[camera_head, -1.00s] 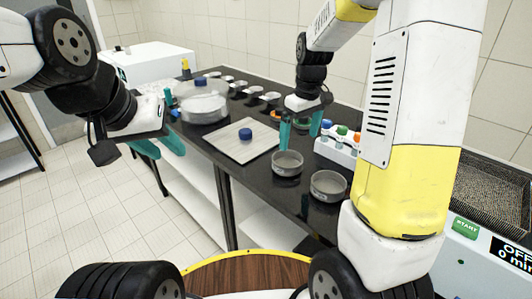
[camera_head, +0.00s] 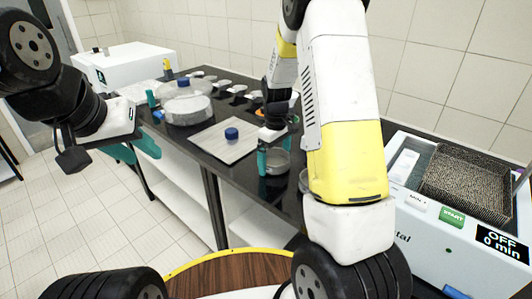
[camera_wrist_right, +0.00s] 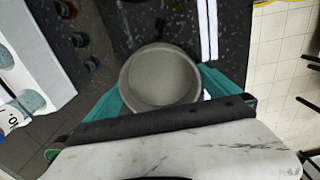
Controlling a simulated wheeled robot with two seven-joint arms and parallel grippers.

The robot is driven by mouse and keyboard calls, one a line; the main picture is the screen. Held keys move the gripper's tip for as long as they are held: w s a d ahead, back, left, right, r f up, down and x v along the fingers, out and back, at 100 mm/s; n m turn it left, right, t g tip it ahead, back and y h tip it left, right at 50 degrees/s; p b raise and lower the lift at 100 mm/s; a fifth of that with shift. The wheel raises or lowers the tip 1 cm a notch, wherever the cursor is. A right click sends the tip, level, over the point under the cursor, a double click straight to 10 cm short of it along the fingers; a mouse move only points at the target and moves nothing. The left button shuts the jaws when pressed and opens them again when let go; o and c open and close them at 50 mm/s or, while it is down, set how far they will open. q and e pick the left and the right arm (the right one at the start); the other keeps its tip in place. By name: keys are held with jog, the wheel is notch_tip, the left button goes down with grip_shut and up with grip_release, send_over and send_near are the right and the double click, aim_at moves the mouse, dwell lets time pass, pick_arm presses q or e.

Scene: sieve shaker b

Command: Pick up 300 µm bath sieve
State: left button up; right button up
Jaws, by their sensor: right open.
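A round grey sieve (camera_head: 279,161) stands on the black bench, partly hidden behind my right gripper (camera_head: 270,160) in the head view. In the right wrist view the sieve (camera_wrist_right: 160,78) is seen from above, between the two teal fingers of the open right gripper; I cannot tell whether they touch it. I cannot read a size label on it. A second grey sieve (camera_head: 303,181) is mostly hidden behind my right arm. My left gripper (camera_head: 138,150) hangs empty with its teal fingers apart, left of the bench.
A beige mat (camera_head: 222,146) with a blue-capped item (camera_head: 231,133) lies left of the sieve. A covered round container (camera_head: 188,108) stands further back. The bath machine (camera_head: 440,215) with a mesh basket (camera_head: 468,182) is at right, its display reading OFF.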

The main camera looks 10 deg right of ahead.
jog(key=c, duration=1.1)
